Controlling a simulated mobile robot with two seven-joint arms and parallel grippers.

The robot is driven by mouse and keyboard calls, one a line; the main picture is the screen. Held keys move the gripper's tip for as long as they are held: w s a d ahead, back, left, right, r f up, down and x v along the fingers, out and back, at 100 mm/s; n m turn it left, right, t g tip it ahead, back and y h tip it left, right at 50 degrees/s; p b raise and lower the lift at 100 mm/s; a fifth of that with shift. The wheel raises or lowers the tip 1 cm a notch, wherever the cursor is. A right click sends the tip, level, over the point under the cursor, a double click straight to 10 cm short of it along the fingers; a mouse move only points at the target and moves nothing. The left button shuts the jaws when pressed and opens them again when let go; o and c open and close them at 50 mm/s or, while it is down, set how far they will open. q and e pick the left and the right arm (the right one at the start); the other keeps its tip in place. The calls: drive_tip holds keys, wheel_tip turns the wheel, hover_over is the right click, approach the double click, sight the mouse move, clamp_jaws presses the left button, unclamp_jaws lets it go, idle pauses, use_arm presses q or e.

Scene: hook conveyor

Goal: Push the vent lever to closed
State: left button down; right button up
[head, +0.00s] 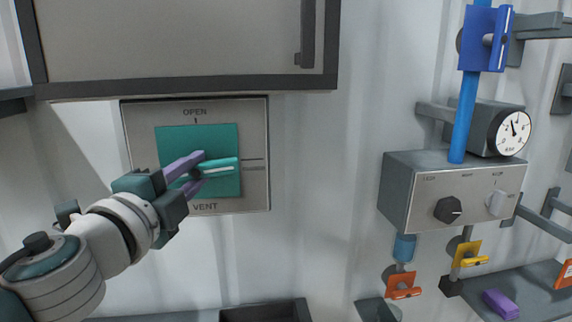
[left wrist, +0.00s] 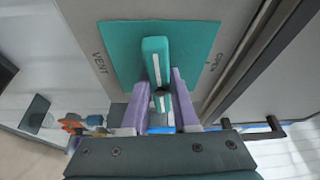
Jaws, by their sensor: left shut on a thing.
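The vent lever (head: 222,164) is a teal bar with a white stripe on a teal square plate (head: 215,136). It points right, nearly level, toward a line at the right of the grey vent panel (head: 257,190). The panel reads OPEN above, with a tick, and VENT below. My left gripper (head: 203,168) has its purple fingers on either side of the lever, shut on it. In the left wrist view the lever (left wrist: 156,52) stands between the fingers of the gripper (left wrist: 158,82). My right gripper is in neither view.
A dark-framed cabinet (head: 180,88) hangs just above the panel. To the right are a grey control box (head: 415,205) with knobs, a blue pipe (head: 464,115), a gauge (head: 513,133) and orange and yellow valves. A dark open bin (head: 265,312) sits below. The wall between is clear.

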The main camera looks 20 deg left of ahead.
use_arm(q)
drive_tip(key=shift+r+m+p, duration=0.25)
drive_tip(key=shift+m+p, duration=0.15)
drive_tip(key=shift+p, duration=0.05)
drive_tip(key=shift+f+m, duration=0.2)
drive_tip(key=shift+m, duration=0.1)
drive_tip(key=c, duration=0.7)
unclamp_jaws()
drive_tip(key=shift+s, duration=0.1)
drive_tip(key=shift+s+d+b, duration=0.25)
drive_tip(key=shift+s+b, duration=0.2)
drive_tip(key=shift+s, duration=1.15)
drive_tip(key=shift+s+d+b, duration=0.3)
drive_tip(key=shift+s+b, duration=0.2)
drive_tip(key=shift+s, duration=1.15)
drive_tip(key=shift+s+d+b, duration=0.25)
drive_tip(key=shift+s+b, duration=0.2)
drive_tip(key=shift+s, duration=1.15)
